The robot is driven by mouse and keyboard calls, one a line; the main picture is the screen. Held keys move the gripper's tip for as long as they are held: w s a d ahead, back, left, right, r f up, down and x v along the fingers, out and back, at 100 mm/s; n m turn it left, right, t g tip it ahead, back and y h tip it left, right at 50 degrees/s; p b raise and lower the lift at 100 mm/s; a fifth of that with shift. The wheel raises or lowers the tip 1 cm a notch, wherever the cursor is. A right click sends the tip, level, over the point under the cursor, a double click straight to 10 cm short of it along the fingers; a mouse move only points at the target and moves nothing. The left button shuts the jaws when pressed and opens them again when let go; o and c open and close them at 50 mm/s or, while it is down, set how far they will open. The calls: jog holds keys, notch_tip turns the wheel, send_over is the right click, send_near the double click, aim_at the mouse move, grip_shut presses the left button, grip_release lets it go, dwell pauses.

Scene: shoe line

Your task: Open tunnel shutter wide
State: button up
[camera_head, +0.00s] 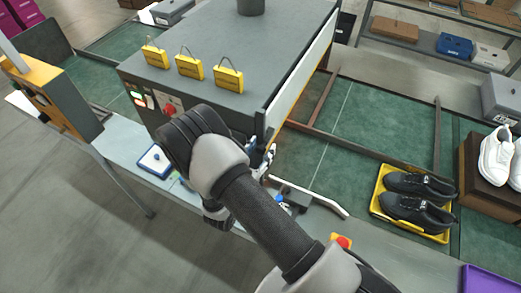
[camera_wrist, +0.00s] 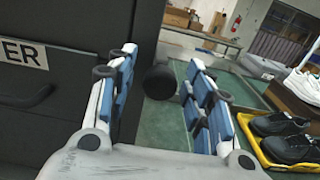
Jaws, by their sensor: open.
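The tunnel (camera_head: 225,50) is a big dark grey box over the green belt, with a pale panel along its right side (camera_head: 303,72). In the wrist view a dark panel (camera_wrist: 50,85) fills the left; it bears a white label ending in "ER" and a dark handle (camera_wrist: 25,98). I cannot tell how far the shutter is open. My gripper (camera_wrist: 161,62) is open, with blue-padded fingers. A round black knob or bar end (camera_wrist: 160,82) shows between the fingers; contact is not visible. In the head view my gripper (camera_head: 266,160) is partly hidden by my arm, by the tunnel's front right corner.
Black shoes (camera_head: 418,198) sit in a yellow tray (camera_head: 383,208) on the green belt at right. White shoes (camera_head: 495,155) stand on a brown box (camera_head: 472,165). Yellow padlock-like tags (camera_head: 189,67) lie on the tunnel top. A red-and-yellow button (camera_head: 341,240) is on the front edge.

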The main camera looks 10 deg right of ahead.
jog(key=shift+s+a, duration=0.1)
jog(key=v, duration=1.1)
jog(key=shift+s+a, duration=0.2)
jog(key=shift+s, duration=0.15)
jog(key=s+d+r+m+g+h+b, duration=0.2)
jog(key=s+d+r+m+g+b, duration=0.4)
jog(key=d+r+m+g, duration=0.7)
jog(key=s+r+m+t+y+b, duration=0.1)
jog(key=s+m+y+b, duration=0.2)
jog(key=s+m+y, duration=0.3)
jog(key=s+a+r+m+t+y+b, duration=0.1)
jog(key=s+m+t+y+b, duration=0.1)
jog(key=s+m+y, duration=0.4)
jog(key=m+b, duration=0.1)
jog(key=m, duration=0.2)
jog(key=shift+s+r+m+y, duration=0.2)
jog(key=shift+m+y, duration=0.1)
jog(key=shift+m, duration=0.1)
